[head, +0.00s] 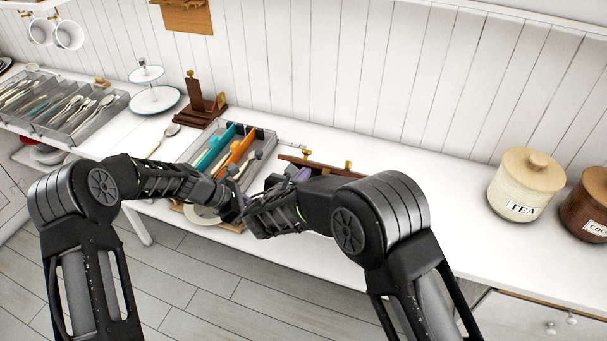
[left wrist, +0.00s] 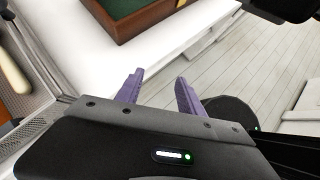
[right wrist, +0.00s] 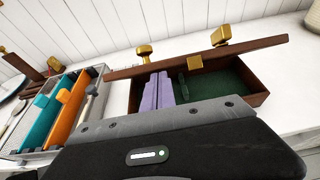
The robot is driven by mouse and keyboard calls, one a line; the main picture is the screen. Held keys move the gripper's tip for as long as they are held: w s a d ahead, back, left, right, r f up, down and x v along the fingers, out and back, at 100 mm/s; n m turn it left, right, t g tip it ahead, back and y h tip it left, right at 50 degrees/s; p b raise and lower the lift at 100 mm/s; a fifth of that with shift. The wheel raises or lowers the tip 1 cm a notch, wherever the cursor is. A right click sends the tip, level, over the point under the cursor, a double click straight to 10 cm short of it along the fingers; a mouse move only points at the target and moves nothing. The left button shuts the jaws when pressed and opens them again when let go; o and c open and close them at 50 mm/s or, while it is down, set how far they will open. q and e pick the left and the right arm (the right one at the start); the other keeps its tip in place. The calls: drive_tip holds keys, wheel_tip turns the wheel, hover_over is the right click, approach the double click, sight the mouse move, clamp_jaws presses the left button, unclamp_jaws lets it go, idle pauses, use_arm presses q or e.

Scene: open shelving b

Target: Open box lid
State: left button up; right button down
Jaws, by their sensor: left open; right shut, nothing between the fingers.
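The wooden box (right wrist: 255,100) has brown walls and a dark green lining, and its inside shows. Its brown lid (right wrist: 135,70), with gold-coloured fittings, is raised and seen nearly edge-on in the right wrist view. The lid also shows in the head view (head: 322,166). My right gripper (right wrist: 160,92) is shut and empty, its purple fingers at the box's left part, in front of the lid; I cannot tell whether they touch it. My left gripper (left wrist: 155,90) is open and empty over the counter's front edge, with a corner of the box (left wrist: 150,24) beyond it.
A grey cutlery tray (right wrist: 95,75) with teal and orange pieces stands left of the box. A tea canister (head: 525,185) and a brown canister (head: 590,205) stand far right. The white counter (head: 430,200) between box and canisters is clear. My forearms are close together.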

use_arm(q)
drive_tip(key=s+f+m+g+y, duration=0.1)
drive_tip(key=s+f+m+y, duration=0.2)
drive_tip(key=s+f+m, duration=0.55)
drive_tip(key=s+d+f+m, duration=0.2)
drive_tip(key=s+m, duration=0.2)
drive_tip(key=s, duration=0.4)
drive_tip(key=s+d+f+m+g, duration=0.1)
drive_tip(key=s+d+f+m, duration=0.1)
drive_tip(key=s, duration=0.7)
drive_tip(key=s+d+f+m+y, duration=0.1)
drive_tip(key=s+d+f+m, duration=0.2)
drive_tip(key=s+m, duration=0.3)
drive_tip(key=shift+s+d, duration=0.35)
drive_tip(key=shift+s, duration=0.9)
use_arm(e)
drive_tip(key=shift+r, duration=0.15)
use_arm(q)
drive_tip(key=shift+w+d+f+b, duration=0.2)
drive_tip(key=shift+w+f+b, duration=0.4)
drive_tip(key=shift+b, duration=0.1)
drive_tip(key=shift+w+d+f+b, duration=0.15)
drive_tip(key=shift+w+f+b, duration=0.4)
drive_tip(key=shift+b, duration=0.1)
use_arm(e)
drive_tip(key=w+d+r, duration=0.3)
drive_tip(key=w+r, duration=0.4)
drive_tip(key=w, duration=0.4)
drive_tip(key=shift+d+r, duration=0.3)
drive_tip(key=shift+r, duration=0.05)
